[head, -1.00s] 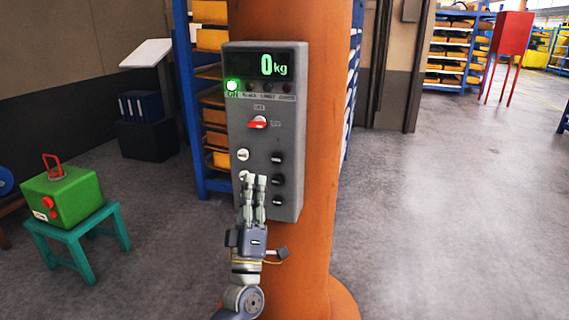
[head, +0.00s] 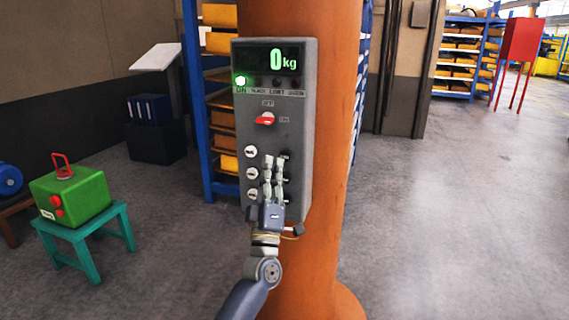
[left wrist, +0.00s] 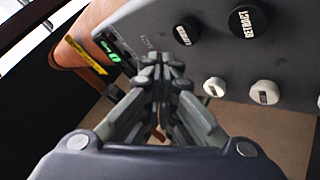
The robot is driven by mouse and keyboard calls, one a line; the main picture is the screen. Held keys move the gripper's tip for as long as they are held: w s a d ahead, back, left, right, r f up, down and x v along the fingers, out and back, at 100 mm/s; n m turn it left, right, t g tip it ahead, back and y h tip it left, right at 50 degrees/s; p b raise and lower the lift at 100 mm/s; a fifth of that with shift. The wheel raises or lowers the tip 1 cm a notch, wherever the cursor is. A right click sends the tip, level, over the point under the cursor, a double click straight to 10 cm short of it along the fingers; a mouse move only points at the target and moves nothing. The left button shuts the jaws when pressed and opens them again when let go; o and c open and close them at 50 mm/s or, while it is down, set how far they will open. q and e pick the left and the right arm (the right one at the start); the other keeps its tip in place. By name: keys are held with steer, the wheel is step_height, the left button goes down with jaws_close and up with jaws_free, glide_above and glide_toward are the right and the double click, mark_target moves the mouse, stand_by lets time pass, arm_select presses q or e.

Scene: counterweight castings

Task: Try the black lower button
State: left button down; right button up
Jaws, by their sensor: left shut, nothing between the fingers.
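A grey control box (head: 298,120) hangs on an orange column, with white buttons (head: 251,174) on its left and black buttons (head: 286,155) on its right. My left gripper (head: 273,160) is shut and empty, pointing up in front of the button area between the columns. In the left wrist view, the shut fingertips (left wrist: 161,66) are beside two black buttons, one marked RETRACT (left wrist: 248,22), and several white buttons (left wrist: 264,92). I cannot tell whether they touch the box. My right gripper is not in view.
The box's display (head: 270,59) reads 0 kg, and a green lamp (head: 240,81) is lit. A red-handled switch (head: 265,119) sits above the buttons. A green box (head: 80,195) stands on a teal stool (head: 75,238) at left.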

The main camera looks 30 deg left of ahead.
arm_select(q)
steer(key=shift+w+a, duration=0.15)
steer(key=shift+w, duration=0.7)
steer(key=shift+w+b, duration=0.1)
steer(key=shift+b, duration=0.25)
stand_by(0.6)
steer(key=shift+w+a, duration=0.15)
steer(key=shift+w, duration=0.15)
steer(key=shift+w+a+b, duration=0.1)
steer(key=shift+w+b, duration=0.3)
steer(key=shift+b, duration=0.05)
stand_by(0.6)
steer(key=shift+s, duration=0.15)
stand_by(3.4)
steer(key=shift+s+d+p, duration=0.25)
steer(key=shift+s+p, duration=0.3)
steer(key=shift+s, duration=0.15)
